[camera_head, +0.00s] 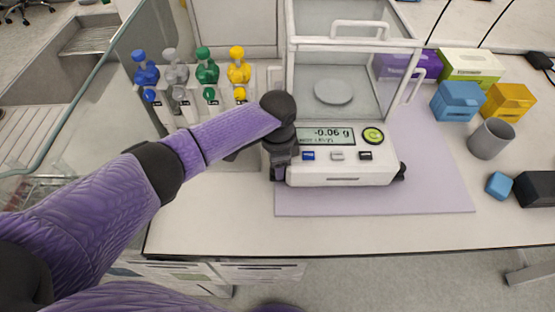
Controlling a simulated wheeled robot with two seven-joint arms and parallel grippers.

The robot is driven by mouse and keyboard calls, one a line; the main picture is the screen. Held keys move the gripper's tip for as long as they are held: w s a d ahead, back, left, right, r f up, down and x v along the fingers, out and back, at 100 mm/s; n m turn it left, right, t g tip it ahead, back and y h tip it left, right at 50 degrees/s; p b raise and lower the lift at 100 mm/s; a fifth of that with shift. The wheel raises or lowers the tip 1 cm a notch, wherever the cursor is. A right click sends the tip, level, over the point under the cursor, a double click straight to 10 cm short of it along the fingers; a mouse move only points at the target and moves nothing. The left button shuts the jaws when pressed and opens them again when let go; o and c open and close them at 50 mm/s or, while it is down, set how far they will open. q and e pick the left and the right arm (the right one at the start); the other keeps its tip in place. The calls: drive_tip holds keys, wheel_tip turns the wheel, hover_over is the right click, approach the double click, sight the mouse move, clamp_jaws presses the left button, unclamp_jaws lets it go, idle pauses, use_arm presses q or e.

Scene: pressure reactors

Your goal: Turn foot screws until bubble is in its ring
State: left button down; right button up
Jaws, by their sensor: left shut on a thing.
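A white analytical balance (340,174) with a glass draft shield stands on a pale purple mat (430,195). Its display (325,135) reads -0.06 g. A round green-ringed bubble level (373,136) sits right of the display; the bubble's exact place is too small to tell. A dark foot screw (401,171) shows at the balance's front right corner. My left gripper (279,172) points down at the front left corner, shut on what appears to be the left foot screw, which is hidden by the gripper. My right gripper is not in view.
Several colored bottles (207,67) stand in a rack at the back left. Blue (458,101) and yellow (509,102) boxes, a grey cup (491,139) and a small blue block (499,185) are at the right. The front table strip is clear.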

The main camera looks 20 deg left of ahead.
use_arm(q)
drive_tip(key=c, duration=0.6)
unclamp_jaws()
drive_tip(key=shift+o, duration=0.2)
drive_tip(key=shift+r, duration=0.1)
wheel_tip(320, 180, up, 9)
drive_tip(key=p, duration=0.3)
drive_tip(key=shift+r, duration=0.4)
